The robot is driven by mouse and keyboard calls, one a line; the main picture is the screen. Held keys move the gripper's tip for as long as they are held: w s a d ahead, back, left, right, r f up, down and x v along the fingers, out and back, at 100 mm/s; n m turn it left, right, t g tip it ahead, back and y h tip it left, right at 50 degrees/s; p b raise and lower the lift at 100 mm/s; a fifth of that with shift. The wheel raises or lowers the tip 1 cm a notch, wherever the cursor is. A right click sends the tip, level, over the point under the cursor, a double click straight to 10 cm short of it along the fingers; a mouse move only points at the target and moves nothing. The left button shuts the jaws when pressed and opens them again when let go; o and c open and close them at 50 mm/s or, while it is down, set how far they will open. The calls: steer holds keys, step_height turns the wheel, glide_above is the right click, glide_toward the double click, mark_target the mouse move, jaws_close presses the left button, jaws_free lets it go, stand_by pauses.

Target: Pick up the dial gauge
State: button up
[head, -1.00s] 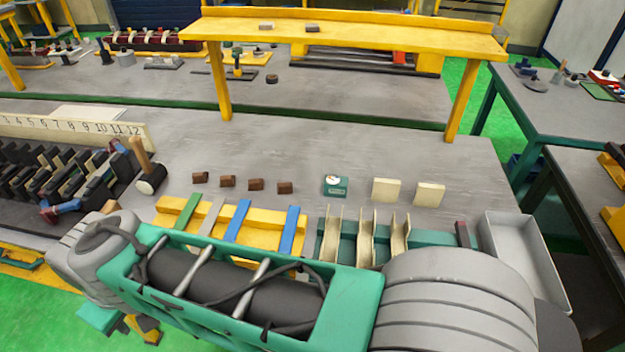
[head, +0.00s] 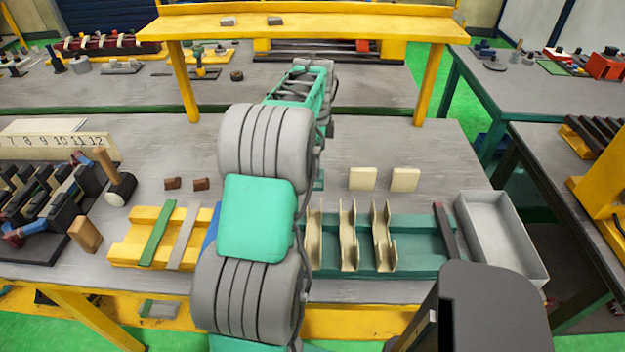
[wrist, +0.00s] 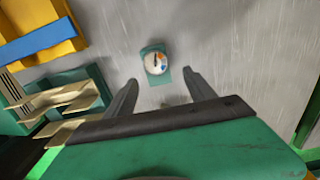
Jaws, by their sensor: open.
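The dial gauge (wrist: 156,64) shows in the wrist view as a round white dial on a green block, lying on the grey table ahead of the fingertips. My gripper (wrist: 160,82) is open and empty, with one dark finger to each side below the gauge in the picture. The gauge is not between the fingers' full length; it sits just beyond their tips. In the head view my arm reaches over the table and hides nearly all of the gauge; only a sliver of green (head: 319,181) shows beside the arm.
Two cream blocks (head: 363,179) stand right of my arm. A green holder (head: 420,235) with cream bent strips, a yellow rack (head: 130,240) and a grey tray (head: 510,235) line the front. Small brown blocks (head: 172,183) and a mallet (head: 121,188) lie left. A yellow shelf (head: 300,28) spans behind.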

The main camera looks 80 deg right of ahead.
mark_target(319, 184)
steer(key=f, duration=0.4)
steer(key=f+p, duration=0.1)
steer(key=f, duration=0.1)
steer(key=shift+w+a+f, duration=0.2)
steer(key=shift+w+f, duration=0.05)
steer(key=shift+w, duration=0.1)
steer(key=shift+c, duration=0.4)
steer(key=shift+r, duration=0.1)
jaws_close()
